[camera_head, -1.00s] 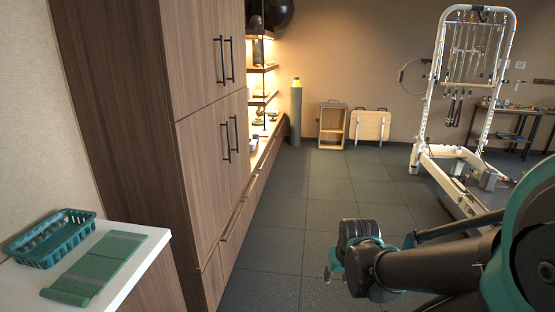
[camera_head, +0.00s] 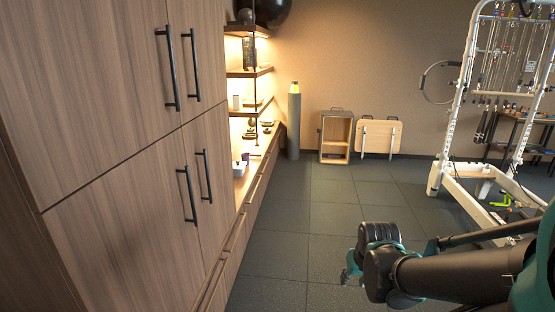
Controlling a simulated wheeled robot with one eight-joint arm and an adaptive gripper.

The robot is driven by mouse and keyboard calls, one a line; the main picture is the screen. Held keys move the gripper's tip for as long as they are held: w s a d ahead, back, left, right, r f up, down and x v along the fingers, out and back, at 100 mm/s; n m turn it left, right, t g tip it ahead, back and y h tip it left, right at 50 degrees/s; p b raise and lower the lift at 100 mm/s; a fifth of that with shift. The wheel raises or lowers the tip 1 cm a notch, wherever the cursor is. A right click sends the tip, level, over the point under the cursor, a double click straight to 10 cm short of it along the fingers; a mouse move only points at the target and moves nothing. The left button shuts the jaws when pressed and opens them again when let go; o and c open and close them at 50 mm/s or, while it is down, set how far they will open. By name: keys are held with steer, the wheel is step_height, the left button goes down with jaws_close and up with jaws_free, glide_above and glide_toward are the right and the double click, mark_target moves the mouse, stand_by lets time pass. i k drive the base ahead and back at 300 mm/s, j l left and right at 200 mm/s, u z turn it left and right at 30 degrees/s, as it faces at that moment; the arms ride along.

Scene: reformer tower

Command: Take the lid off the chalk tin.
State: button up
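I cannot pick out a chalk tin or its lid in the head view. Small items stand on the lit shelf counter (camera_head: 243,178) at the middle left, too small to identify. My gripper (camera_head: 346,274) shows only in part, at the end of my arm in the lower right, above the dark floor and well apart from the shelves. Its fingers are too small and too hidden to judge.
Tall wooden cabinets (camera_head: 120,120) with black handles stand close on the left. A grey roller (camera_head: 294,122), a wooden box (camera_head: 335,138) and a folded board (camera_head: 378,136) stand along the back wall. A white reformer tower (camera_head: 462,110) is at right. The tiled floor (camera_head: 318,225) between is clear.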

mark_target(238, 165)
steer(key=i, duration=1.9)
steer(key=i+l+u, duration=0.15)
steer(key=i+u, duration=0.3)
steer(key=i, duration=0.2)
steer(key=i+l+u, duration=0.45)
steer(key=i, duration=0.15)
steer(key=i+l+u, duration=0.45)
steer(key=i, duration=0.1)
